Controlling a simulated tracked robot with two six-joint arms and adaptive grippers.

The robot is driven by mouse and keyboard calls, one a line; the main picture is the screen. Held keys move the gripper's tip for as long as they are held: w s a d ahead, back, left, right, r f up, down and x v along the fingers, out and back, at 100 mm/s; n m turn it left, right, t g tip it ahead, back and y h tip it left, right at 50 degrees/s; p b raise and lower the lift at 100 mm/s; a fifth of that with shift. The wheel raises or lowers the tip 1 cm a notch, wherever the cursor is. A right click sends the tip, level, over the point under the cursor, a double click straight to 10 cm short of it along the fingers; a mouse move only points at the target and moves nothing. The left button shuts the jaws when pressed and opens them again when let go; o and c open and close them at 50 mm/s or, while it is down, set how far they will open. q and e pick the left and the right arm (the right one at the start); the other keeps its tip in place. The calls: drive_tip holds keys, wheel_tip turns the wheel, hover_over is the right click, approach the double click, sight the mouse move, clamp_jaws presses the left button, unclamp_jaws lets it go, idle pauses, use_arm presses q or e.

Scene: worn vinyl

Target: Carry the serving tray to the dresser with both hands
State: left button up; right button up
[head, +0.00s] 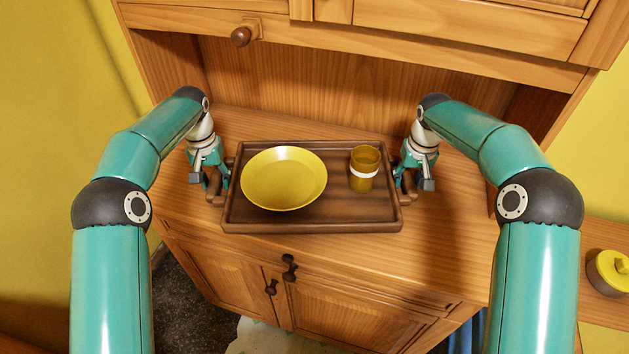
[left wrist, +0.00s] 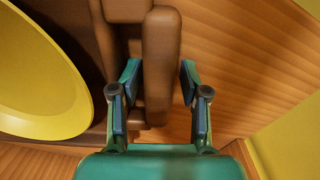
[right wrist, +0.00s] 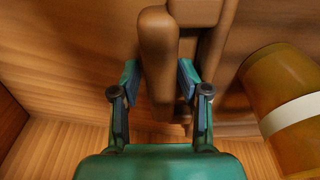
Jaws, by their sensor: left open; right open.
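The brown wooden serving tray (head: 310,226) rests on the counter of the wooden dresser (head: 450,240). A yellow plate (head: 284,178) sits on the tray's left part, and an amber cup with a white band (head: 364,168) stands on its right part. My left gripper (head: 214,183) is open at the tray's left handle; in the left wrist view its fingers stand on both sides of the handle bar (left wrist: 160,70), with gaps. My right gripper (head: 410,182) is open at the right handle; in the right wrist view its fingers lie on both sides of that handle bar (right wrist: 158,60).
The dresser's upper part with drawers (head: 460,25) and a round knob (head: 241,36) overhangs the counter behind the tray. Cupboard doors with dark knobs (head: 271,287) are below. A yellow-lidded pot (head: 608,272) stands at the far right. Bare counter lies right of the tray.

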use_arm(q)
drive_tip(key=shift+d+r, duration=0.15)
drive_tip(key=shift+d, duration=0.05)
use_arm(e)
drive_tip(key=shift+a, duration=0.2)
